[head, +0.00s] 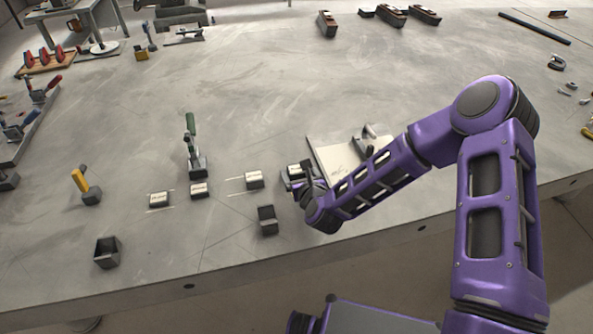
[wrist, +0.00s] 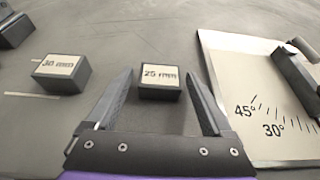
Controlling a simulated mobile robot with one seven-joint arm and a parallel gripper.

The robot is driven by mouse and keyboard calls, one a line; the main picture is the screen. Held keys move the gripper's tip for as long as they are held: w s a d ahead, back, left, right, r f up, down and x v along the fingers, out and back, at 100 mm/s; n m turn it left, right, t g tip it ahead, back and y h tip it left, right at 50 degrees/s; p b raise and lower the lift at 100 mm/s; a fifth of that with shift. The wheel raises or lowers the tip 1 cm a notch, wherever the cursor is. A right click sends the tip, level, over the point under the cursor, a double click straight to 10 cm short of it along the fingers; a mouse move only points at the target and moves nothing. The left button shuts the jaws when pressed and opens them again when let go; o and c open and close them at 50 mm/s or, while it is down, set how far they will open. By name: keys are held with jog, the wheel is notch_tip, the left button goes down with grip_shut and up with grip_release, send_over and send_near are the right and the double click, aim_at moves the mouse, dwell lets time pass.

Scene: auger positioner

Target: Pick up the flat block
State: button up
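Several small dark blocks with pale labelled tops lie on the grey table; I cannot tell for sure which one the task calls flat. The block labelled 25 mm (wrist: 160,84) lies straight ahead of my gripper (wrist: 159,76), in line with the gap between the fingertips. My gripper is open, with nothing held. The 25 mm block also shows in the head view (head: 295,170), partly hidden by my gripper (head: 299,185). The block labelled 30 mm (wrist: 62,73) lies to its left, also in the head view (head: 254,179). Two more labelled blocks (head: 199,190) (head: 159,200) lie further left.
A pale board with angle marks (wrist: 225,75) lies close to the right of my gripper, with a dark metal part (wrist: 297,75) on it. Open dark boxes (head: 267,220) (head: 107,252) stand near the front edge. The table's middle is clear.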

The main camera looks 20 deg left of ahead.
grip_shut()
jog(key=shift+w, duration=0.1)
jog(key=shift+r, duration=0.15)
